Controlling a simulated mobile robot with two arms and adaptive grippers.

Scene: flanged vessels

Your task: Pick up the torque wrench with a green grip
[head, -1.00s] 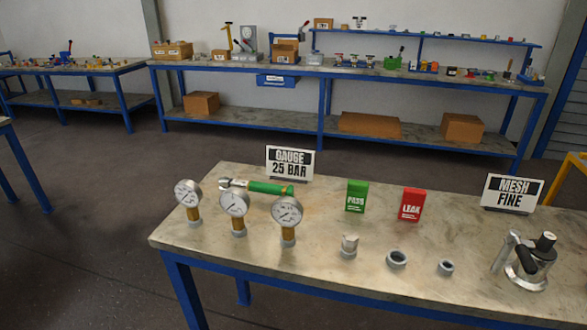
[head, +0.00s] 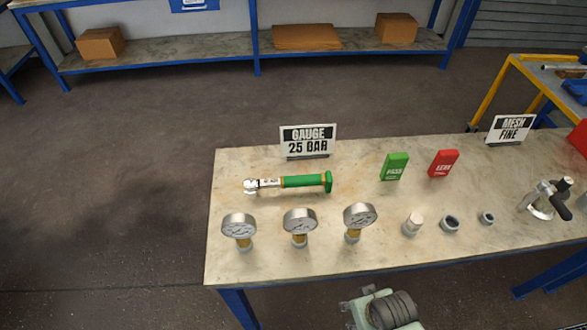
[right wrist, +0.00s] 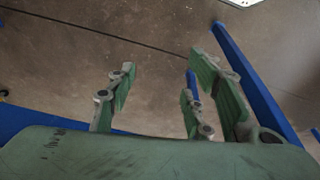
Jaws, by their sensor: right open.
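The torque wrench with a green grip (head: 304,182) lies flat on the table (head: 330,262), behind the row of gauges. Its silver head points left and its green grip ends at the right. My right gripper shows in the right wrist view (right wrist: 165,95) with its fingers spread apart and nothing between them; it is over bare floor and blue table legs. In the head view part of my right arm (head: 388,310) shows at the bottom edge, in front of the table and apart from the wrench. My left gripper is not in view.
Three pressure gauges (head: 300,222) stand in front of the wrench. A "GAUGE 25 BAR" sign (head: 308,141) stands behind it. A green PASS block (head: 395,167), a red LEAK block (head: 443,163) and small fittings (head: 450,224) stand to the right. The table's left end is clear.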

